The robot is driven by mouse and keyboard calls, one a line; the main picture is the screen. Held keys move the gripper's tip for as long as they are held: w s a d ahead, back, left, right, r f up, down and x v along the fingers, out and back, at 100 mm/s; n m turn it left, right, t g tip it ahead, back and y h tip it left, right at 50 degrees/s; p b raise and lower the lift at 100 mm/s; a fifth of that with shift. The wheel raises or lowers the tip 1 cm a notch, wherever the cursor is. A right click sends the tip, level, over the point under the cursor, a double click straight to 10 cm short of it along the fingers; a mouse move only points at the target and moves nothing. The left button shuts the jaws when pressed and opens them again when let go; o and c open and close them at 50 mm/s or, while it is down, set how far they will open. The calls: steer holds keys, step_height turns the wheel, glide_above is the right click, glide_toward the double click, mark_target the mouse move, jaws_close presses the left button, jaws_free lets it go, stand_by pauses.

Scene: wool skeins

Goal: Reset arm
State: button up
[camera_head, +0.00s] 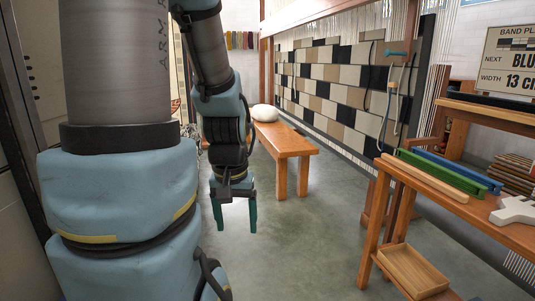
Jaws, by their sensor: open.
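My gripper (235,216) hangs at the end of my blue and grey arm, left of the middle in the head view. Its two green fingers point down and stand apart, with only floor showing between them. It holds nothing that I can see. It is over the open grey floor, in front and to the left of a wooden bench. The upper part of my arm fills the left side of the view and hides what is behind it.
The wooden bench (290,143) carries a white rounded thing (265,113). At right, a wooden table (450,208) holds a green bar (440,173), a blue bar (462,172) and a pale bar (424,178). A wooden tray (412,270) sits below. The middle floor is clear.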

step_height(320, 180, up, 23)
steer(key=p, duration=2.2)
steer(key=shift+w+f, duration=0.15)
steer(key=shift+c, duration=0.3)
